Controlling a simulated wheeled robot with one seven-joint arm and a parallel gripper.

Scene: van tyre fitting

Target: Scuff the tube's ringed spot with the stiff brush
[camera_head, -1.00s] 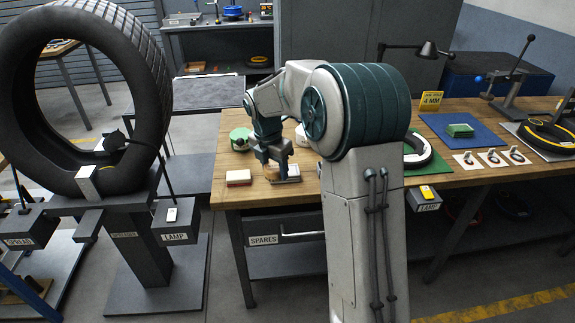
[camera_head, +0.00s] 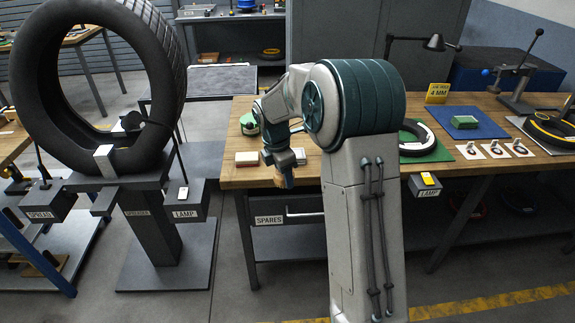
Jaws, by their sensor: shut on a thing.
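My gripper (camera_head: 281,168) points down at the front edge of the bench, left of my arm's column. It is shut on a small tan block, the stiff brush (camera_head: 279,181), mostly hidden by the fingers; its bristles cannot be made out. A black ring-shaped tube (camera_head: 432,147) lies on a green mat (camera_head: 445,157) on the bench, to the right of my arm. My arm hides its left part. A pale line shows on the tube, but I cannot make out the ringed spot. The brush is well apart from the tube.
A white and red block (camera_head: 248,158) and a green tub (camera_head: 250,124) stand at the bench's left end. A blue mat (camera_head: 480,125) with green pads and several small cards lie right of the tube. A large tyre (camera_head: 45,100) on a stand is at left.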

